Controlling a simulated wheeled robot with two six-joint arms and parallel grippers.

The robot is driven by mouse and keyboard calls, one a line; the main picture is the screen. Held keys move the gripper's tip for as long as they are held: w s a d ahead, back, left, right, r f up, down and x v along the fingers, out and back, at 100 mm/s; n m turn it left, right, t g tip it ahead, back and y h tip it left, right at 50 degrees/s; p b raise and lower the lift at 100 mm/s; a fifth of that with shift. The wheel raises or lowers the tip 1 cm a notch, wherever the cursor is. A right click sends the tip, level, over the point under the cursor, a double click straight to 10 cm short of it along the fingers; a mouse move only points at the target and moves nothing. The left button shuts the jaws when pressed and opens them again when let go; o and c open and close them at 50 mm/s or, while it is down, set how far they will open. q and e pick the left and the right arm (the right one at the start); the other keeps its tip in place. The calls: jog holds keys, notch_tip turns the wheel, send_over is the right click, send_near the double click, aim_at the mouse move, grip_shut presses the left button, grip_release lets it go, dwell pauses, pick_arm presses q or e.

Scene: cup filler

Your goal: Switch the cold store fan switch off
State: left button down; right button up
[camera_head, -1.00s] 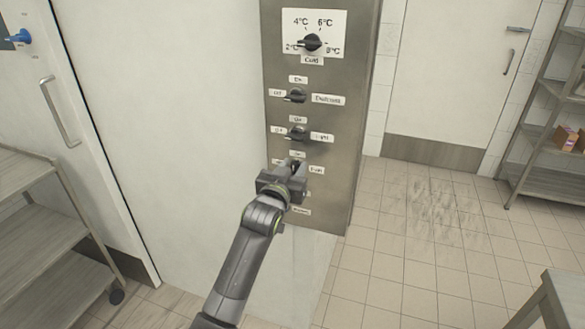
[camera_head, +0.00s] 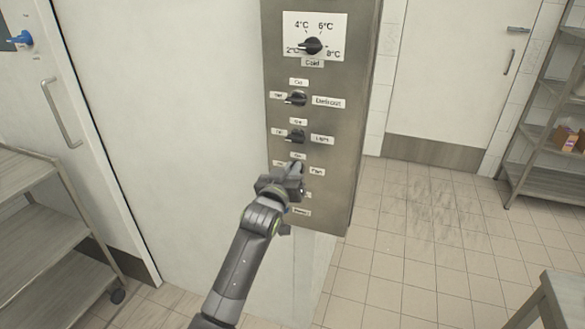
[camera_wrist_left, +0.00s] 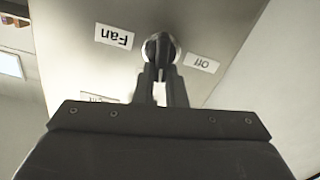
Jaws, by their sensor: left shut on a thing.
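The fan switch (camera_wrist_left: 158,48) is a dark rotary knob on a metal panel (camera_head: 345,190). In the left wrist view a "Fan" label (camera_wrist_left: 114,36) is on one side of it and an "Off" label (camera_wrist_left: 201,63) on the other; a third label is partly hidden behind the fingers. My left gripper (camera_wrist_left: 160,70) is shut on the fan knob. In the head view the left gripper (camera_head: 291,172) is at the panel next to the "Fan" label (camera_head: 317,171) and covers most of the knob. My right gripper is not in view.
Above on the panel are the light knob (camera_head: 296,137), the defrost knob (camera_head: 297,98) and the cold temperature dial (camera_head: 312,46). A shelf cart (camera_head: 40,235) stands at left. A rack (camera_head: 545,180) stands at right.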

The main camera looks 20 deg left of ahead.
pick_arm(q)
jog(key=shift+a+f+n+p, duration=0.2)
jog(key=shift+a+f+n, duration=0.1)
jog(key=shift+n, duration=2.25)
jog(key=shift+a+f+n+p, duration=0.15)
jog(key=shift+f+n+p, duration=0.15)
jog(key=shift+n, duration=2.3)
jog(key=shift+a+f+n+p, duration=0.15)
jog(key=shift+a+f+n, duration=0.15)
jog(key=shift+n, duration=2.25)
jog(key=c, duration=1.5)
grip_release()
